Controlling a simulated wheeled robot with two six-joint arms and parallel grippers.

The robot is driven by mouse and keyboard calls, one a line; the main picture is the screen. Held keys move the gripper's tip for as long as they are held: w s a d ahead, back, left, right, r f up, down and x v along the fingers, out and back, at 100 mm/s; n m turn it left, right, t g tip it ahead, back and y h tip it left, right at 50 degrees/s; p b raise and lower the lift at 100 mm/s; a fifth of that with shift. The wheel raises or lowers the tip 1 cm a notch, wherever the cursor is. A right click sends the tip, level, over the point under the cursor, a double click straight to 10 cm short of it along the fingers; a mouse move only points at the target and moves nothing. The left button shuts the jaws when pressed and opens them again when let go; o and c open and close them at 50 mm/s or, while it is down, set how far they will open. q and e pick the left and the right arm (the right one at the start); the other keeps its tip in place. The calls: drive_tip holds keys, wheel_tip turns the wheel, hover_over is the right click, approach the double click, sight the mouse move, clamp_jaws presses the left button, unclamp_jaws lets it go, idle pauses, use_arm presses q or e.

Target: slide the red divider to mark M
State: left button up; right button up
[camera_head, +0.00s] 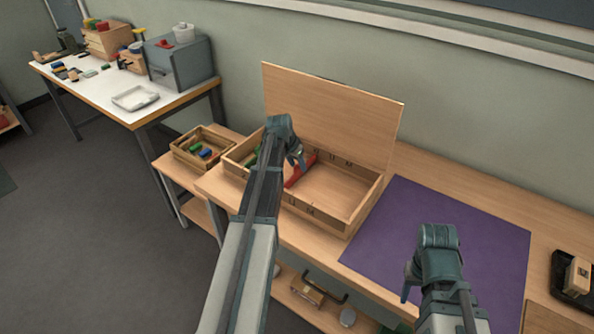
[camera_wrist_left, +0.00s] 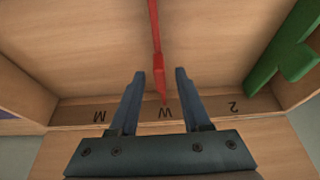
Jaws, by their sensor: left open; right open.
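The red divider (camera_head: 300,170) stands inside the open wooden box (camera_head: 350,222). In the left wrist view the divider (camera_wrist_left: 158,60) ends between my left gripper's fingers (camera_wrist_left: 161,75), which are open with a gap on each side. In the head view my left gripper (camera_head: 299,163) is over the divider. The wrist view shows a mark like W (camera_wrist_left: 165,112) beside the divider's end, one like M (camera_wrist_left: 99,117) to its left and one like 2 (camera_wrist_left: 233,107) to its right. I cannot tell which way up they read. My right gripper (camera_head: 408,287) is open and empty above the purple mat.
A green piece (camera_wrist_left: 285,50) lies to the right of the divider in the wrist view. The box's upright lid (camera_head: 335,110) stands behind. The purple mat (camera_head: 440,215) is clear. A small crate (camera_head: 190,150) stands left of the box, a black tray (camera_head: 560,290) far right.

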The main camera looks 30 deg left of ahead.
use_arm(q)
clamp_jaws()
idle(1.5)
